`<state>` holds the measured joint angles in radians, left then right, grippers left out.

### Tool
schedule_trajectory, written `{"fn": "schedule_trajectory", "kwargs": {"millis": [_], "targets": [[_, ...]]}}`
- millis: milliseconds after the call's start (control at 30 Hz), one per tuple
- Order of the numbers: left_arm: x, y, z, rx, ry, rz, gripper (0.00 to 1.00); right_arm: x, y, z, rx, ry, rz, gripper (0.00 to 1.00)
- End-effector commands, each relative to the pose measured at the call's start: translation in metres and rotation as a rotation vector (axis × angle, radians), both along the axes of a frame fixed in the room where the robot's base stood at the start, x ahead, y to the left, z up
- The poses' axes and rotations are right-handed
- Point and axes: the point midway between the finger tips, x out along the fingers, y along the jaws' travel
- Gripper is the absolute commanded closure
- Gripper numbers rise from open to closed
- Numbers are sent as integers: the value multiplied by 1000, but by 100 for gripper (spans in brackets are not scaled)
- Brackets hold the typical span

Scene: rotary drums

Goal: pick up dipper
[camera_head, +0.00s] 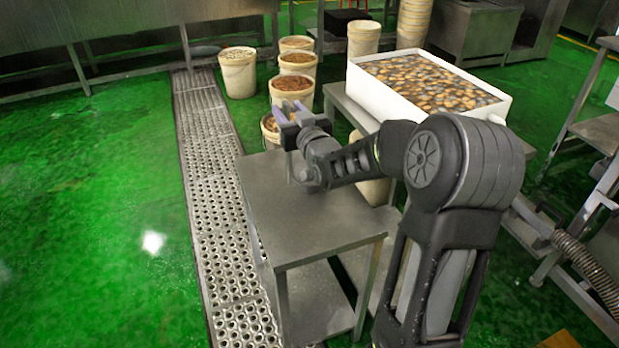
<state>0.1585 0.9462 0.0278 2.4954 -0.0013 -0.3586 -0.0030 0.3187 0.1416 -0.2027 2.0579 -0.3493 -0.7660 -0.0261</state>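I cannot make out a dipper in the head view; my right arm hides part of the steel table (300,228) and the space behind it. My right gripper (290,110) is above the far left end of this table, pointing away toward the buckets. Its two purple-grey fingers stand apart, and I see nothing held between them. My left gripper is not in view.
A white tub (365,98) of brown pieces in liquid stands behind my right arm. Several buckets, including a filled one (292,88), stand beyond the gripper. A perforated drain strip (215,170) runs left of the table. The green floor (85,190) at left is clear.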

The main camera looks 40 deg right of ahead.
Motion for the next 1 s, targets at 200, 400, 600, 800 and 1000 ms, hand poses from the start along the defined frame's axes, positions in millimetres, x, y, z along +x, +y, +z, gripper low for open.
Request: {"fn": "schedule_trajectory", "kwargs": {"millis": [200,400,600,800,1000], "targets": [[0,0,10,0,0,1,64,31,-8,2,-1,0,1,60],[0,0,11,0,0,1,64,43,-12,1,0,1,0,60],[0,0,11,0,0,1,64,43,-12,1,1,0,0,60],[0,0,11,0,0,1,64,43,-11,1,0,0,0,60],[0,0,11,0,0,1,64,43,-11,1,0,0,0,65]]}}
